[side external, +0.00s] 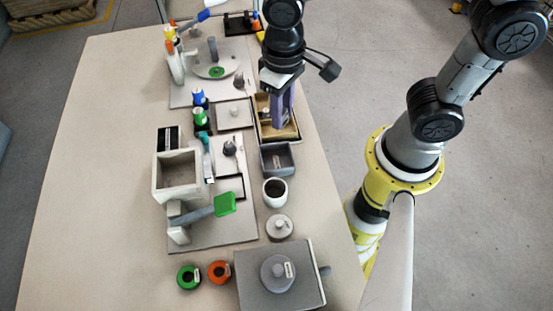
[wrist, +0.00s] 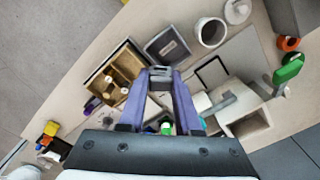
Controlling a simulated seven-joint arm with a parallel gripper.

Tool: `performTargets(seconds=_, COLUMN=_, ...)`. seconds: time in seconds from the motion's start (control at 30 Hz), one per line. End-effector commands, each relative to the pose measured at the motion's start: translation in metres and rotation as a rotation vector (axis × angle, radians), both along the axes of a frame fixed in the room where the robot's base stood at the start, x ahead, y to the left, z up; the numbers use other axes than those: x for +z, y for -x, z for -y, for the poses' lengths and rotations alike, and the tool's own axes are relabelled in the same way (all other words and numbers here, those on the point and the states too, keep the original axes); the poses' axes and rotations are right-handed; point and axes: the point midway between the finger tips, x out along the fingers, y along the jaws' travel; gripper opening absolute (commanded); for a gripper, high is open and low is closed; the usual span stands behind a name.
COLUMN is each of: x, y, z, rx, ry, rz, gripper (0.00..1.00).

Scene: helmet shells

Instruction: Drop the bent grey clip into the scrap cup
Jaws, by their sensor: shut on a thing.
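My gripper (side external: 281,120) has purple fingers and is above the wooden compartment box in the side view. In the wrist view its fingertips (wrist: 160,78) are shut on a small grey piece, the bent grey clip (wrist: 160,71). The clip cannot be made out in the side view. A white round cup with a dark inside, which looks like the scrap cup (side external: 275,193), stands upright near the table's right edge. It also shows in the wrist view (wrist: 211,33), beyond the fingertips to the upper right. The clip is apart from the cup.
The wooden box (side external: 290,131) and a dark grey tray (side external: 278,160) lie between my gripper and the cup. A round pale lid (side external: 279,228) is just beyond the cup. A white square bin (side external: 178,176) and green-topped lever (side external: 225,204) stand to the left.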

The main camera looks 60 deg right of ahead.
Motion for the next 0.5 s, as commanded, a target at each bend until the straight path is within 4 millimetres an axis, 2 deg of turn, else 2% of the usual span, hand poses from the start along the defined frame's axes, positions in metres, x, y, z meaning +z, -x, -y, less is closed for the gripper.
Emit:
performTargets(seconds=0.3, x=-0.035, y=0.001, z=0.001, rx=0.0, ry=0.002, rz=-0.004, gripper=0.0)
performTargets(seconds=0.5, x=-0.051, y=0.0, z=0.001, rx=-0.001, ry=0.001, rz=-0.002, gripper=0.0)
